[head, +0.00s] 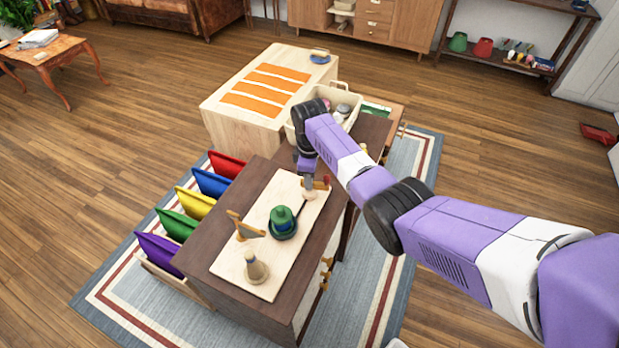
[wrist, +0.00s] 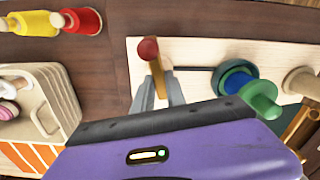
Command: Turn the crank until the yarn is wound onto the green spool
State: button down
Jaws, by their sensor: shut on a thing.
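The crank (wrist: 150,60) is a light wooden piece with a red knob at its top, at the right end of a pale wooden board (head: 235,268). My gripper (wrist: 159,84) is shut on the crank, with a finger on each side of it just below the knob. In the head view my gripper (head: 308,184) partly hides the crank. A dark rod runs from the crank to the green spool (head: 282,228) at the board's middle. A blue band, perhaps yarn, shows on the spool in the wrist view (wrist: 232,84). A tan cone-shaped piece (head: 256,268) stands at the board's near end.
The board lies on a dark brown table (head: 233,255). A cream bin (head: 345,112) with several things stands beyond my gripper. Red, blue, yellow, green and purple panels (head: 195,203) stand along the table's left side.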

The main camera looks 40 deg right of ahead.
jog(key=m, duration=0.5)
jog(key=shift+p, duration=0.4)
jog(key=shift+m, duration=0.4)
jog(key=c, duration=1.4)
grip_release()
jog(key=shift+o, duration=0.2)
jog(key=shift+r, duration=0.1)
jog(key=shift+r, duration=3.85)
